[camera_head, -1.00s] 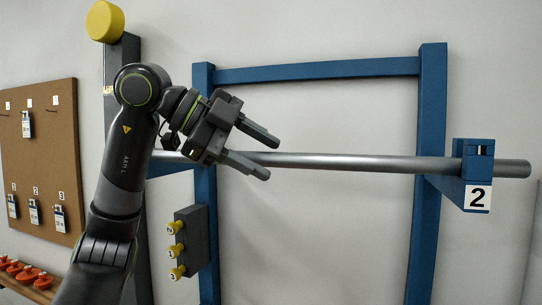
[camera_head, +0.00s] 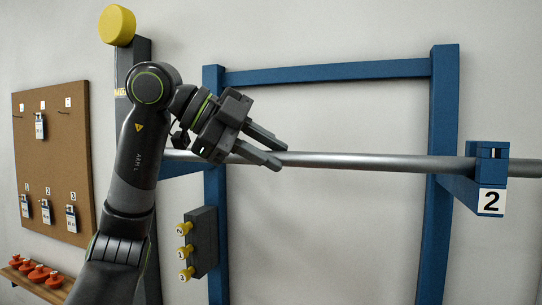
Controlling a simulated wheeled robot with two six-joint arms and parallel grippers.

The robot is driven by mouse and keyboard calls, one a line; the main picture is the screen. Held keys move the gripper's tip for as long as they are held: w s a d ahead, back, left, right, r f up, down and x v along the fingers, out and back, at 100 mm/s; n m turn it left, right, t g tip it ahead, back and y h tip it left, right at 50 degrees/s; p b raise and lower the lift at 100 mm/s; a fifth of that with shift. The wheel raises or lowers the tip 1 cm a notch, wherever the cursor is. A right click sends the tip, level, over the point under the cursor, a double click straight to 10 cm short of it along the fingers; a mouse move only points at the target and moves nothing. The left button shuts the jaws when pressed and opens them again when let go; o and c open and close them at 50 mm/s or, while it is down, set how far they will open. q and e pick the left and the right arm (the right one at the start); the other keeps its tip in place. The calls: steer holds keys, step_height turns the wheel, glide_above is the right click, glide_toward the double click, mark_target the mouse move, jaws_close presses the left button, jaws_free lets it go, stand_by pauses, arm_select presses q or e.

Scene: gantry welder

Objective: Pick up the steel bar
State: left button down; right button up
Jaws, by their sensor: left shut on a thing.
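The steel bar (camera_head: 370,161) is a long grey rod lying level across the blue rack. Its right part sits in the blue bracket marked 2 (camera_head: 489,180), and its right end runs to the picture's edge. Its left part passes behind my left gripper. My left gripper (camera_head: 279,154) is shut on the bar, its two fingers close together around it, left of the rack's middle. My right gripper is not in view.
The blue rack frame (camera_head: 443,110) stands against the wall. A dark box with several yellow knobs (camera_head: 186,253) is below the gripper. A brown board (camera_head: 60,160) with hanging tags and a shelf of orange items (camera_head: 40,273) are at the left. A yellow cap (camera_head: 117,25) tops a dark post.

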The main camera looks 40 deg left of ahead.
arm_select(q)
step_height(320, 180, up, 10)
steer(key=p, duration=0.2)
steer(key=shift+f, duration=0.2)
stand_by(0.3)
